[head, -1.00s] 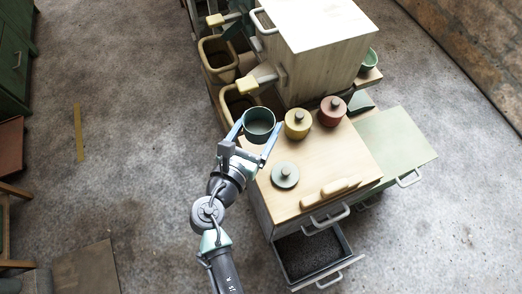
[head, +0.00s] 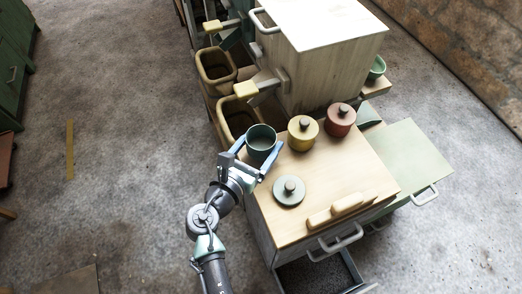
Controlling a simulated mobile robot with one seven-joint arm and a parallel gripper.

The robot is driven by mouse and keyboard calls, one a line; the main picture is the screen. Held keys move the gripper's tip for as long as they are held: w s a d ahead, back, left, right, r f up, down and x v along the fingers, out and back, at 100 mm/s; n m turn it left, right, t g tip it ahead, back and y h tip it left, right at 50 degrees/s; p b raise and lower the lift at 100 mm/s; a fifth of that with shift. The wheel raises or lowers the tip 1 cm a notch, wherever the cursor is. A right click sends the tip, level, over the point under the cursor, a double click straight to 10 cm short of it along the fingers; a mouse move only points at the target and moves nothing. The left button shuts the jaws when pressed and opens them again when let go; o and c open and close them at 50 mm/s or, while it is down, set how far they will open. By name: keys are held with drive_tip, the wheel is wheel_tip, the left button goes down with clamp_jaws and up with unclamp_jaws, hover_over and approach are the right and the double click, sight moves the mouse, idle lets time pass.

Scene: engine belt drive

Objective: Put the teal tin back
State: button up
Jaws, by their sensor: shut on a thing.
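The teal tin (head: 261,141) is an open, lidless cylinder, held upright at the far left corner of the wooden cabinet top (head: 350,175). My gripper (head: 261,150) has its two blue fingers on either side of the tin and is shut on it. I cannot tell whether the tin's base touches the top. A grey-teal lid with a dark knob (head: 289,190) lies on the top, in front and to the right of the tin. A yellow lidded tin (head: 303,133) and a red lidded tin (head: 340,119) stand to the right of the teal one.
A pale box-shaped cabinet (head: 325,60) rises behind the tins. Tan bins (head: 216,68) stand at the left back. A wooden handle-like piece (head: 335,209) lies near the front edge. An open drawer (head: 312,275) sticks out below, and a green panel (head: 400,155) extends right.

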drive_tip(key=shift+f+b, duration=0.45)
drive_tip(key=shift+f, duration=0.85)
